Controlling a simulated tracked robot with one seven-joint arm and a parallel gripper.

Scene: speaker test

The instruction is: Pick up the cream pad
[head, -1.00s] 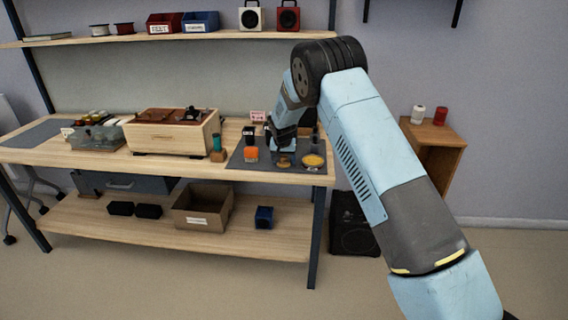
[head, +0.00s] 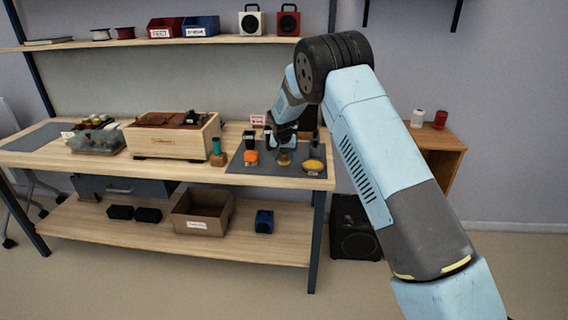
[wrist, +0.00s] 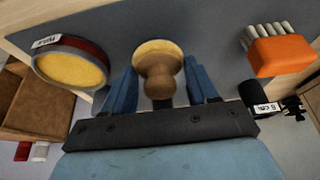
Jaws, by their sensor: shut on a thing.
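The cream pad (wrist: 151,47) is a round pale disc with a turned wooden knob on top. In the wrist view it stands between the two blue fingers of my gripper (wrist: 160,75), which are shut on its knob. In the head view my gripper (head: 283,140) is over the grey mat (head: 238,167) on the bench, with the pad (head: 284,159) below it. Part of the knob is hidden by my fingers in the head view. I cannot tell whether the pad touches the mat.
A round tin with yellow filling (head: 313,165) stands close right of the pad in the head view. An orange block with pale bristles (wrist: 280,55) is on the other side. A wooden chest (head: 170,140) stands further left.

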